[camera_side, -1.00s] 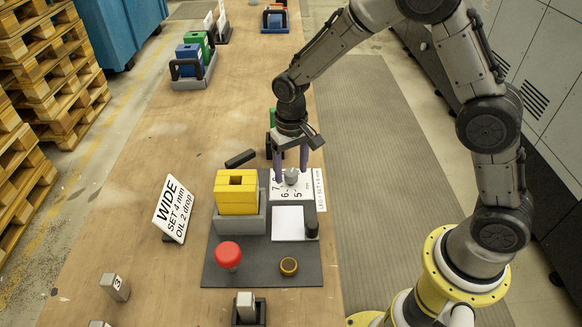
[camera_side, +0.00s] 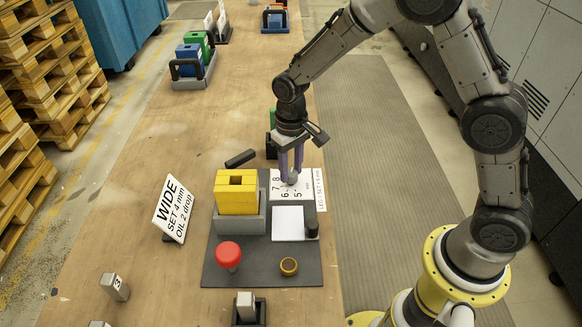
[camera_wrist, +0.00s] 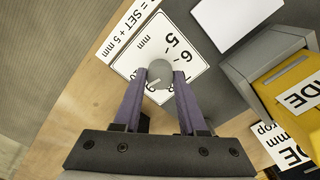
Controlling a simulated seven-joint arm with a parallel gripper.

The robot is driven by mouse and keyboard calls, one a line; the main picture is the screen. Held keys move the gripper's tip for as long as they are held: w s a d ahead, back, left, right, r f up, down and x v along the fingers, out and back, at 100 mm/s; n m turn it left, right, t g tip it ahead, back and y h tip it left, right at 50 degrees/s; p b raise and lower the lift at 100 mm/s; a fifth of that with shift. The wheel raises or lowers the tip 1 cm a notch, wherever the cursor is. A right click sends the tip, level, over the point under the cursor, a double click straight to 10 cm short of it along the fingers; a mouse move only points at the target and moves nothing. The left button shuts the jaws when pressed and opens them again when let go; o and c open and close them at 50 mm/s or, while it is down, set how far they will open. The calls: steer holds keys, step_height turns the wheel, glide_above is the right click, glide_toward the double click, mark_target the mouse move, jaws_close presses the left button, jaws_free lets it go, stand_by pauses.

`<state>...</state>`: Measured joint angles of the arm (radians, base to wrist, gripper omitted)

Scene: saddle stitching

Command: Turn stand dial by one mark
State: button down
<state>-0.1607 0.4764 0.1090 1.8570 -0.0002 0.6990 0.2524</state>
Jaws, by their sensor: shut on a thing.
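The stand dial is a small grey round knob (camera_wrist: 160,74) on a white scale plate (camera_side: 280,199) with numbers such as 5, 6, 7 and 8. My gripper (camera_side: 291,178) points down over the plate, its purple fingers shut on the knob. In the wrist view my gripper (camera_wrist: 160,84) has one fingertip on each side of the knob. A pointer line shows on the knob's lower left edge. The fingers hide part of the scale, so I cannot tell which number it points to.
A yellow block in a grey holder (camera_side: 238,215), a white pad (camera_side: 288,222), a black cylinder (camera_side: 312,229), a red button (camera_side: 228,254) and a brass-rimmed round part (camera_side: 289,267) share the dark base (camera_side: 260,272). A WIDE sign (camera_side: 174,209) stands left.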

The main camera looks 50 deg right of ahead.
mark_target(291, 172)
steer(key=n, duration=0.6)
steer(key=shift+n, duration=0.4)
stand_by(0.4)
steer(key=shift+c, duration=2.3)
jaws_free()
step_height(291, 172, up, 14)
steer(key=shift+f, duration=0.1)
